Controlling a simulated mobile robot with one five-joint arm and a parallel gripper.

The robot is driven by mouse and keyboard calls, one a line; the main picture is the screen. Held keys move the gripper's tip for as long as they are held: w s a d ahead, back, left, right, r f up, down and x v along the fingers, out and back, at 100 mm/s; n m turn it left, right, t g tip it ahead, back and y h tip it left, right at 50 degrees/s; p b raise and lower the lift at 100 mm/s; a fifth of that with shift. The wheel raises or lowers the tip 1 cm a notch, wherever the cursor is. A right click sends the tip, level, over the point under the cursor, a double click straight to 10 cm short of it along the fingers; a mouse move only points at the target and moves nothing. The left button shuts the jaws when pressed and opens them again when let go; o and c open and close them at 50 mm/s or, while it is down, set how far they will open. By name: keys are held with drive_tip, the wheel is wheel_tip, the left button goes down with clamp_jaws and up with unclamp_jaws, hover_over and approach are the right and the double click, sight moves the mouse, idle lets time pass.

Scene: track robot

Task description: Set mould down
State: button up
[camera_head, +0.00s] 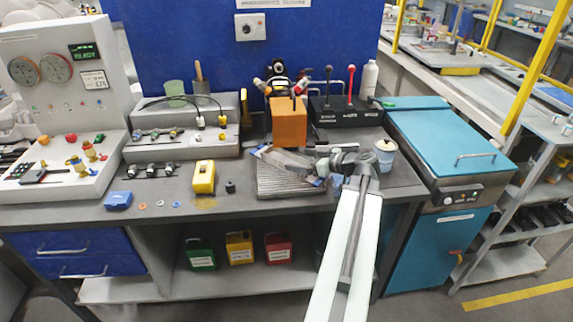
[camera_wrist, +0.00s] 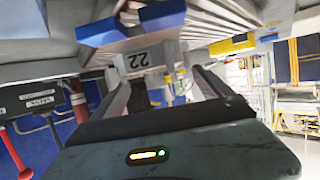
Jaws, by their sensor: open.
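The mould (camera_head: 287,161), a grey metal piece with blue parts at its ends, lies on the ribbed metal plate (camera_head: 275,188) on the workbench. In the wrist view a grey block marked 22 (camera_wrist: 140,62), with blue pieces beside it, appears to be part of the mould. My gripper (camera_head: 335,163) is at the right end of the mould, low over the bench. Its two fingers are apart in the wrist view (camera_wrist: 163,82), with the marked block between or just beyond them. I cannot tell whether a finger touches it. My gripper hides part of the mould's right end.
An orange block (camera_head: 289,122) and a black lever box (camera_head: 345,112) stand behind the plate. A white tub (camera_head: 385,155) is close right of my gripper. A yellow device (camera_head: 204,177) stands left. A teal-lidded cabinet (camera_head: 440,140) adjoins the bench.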

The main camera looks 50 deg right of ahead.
sight(292, 158)
drive_tip(key=b+x, duration=0.1)
drive_tip(key=x, duration=0.4)
drive_tip(key=shift+d+f+b, duration=0.1)
drive_tip(key=shift+b, duration=0.25)
drive_tip(key=shift+s, duration=0.1)
clamp_jaws()
drive_tip(key=shift+r, duration=0.25)
wheel_tip(292, 158, up, 4)
drive_tip(key=p, duration=0.4)
drive_tip(key=s, duration=0.6)
drive_tip(key=s+d, duration=0.1)
drive_tip(key=s, duration=1.1)
drive_tip(key=shift+d+f, duration=0.25)
drive_tip(key=shift+f, duration=0.1)
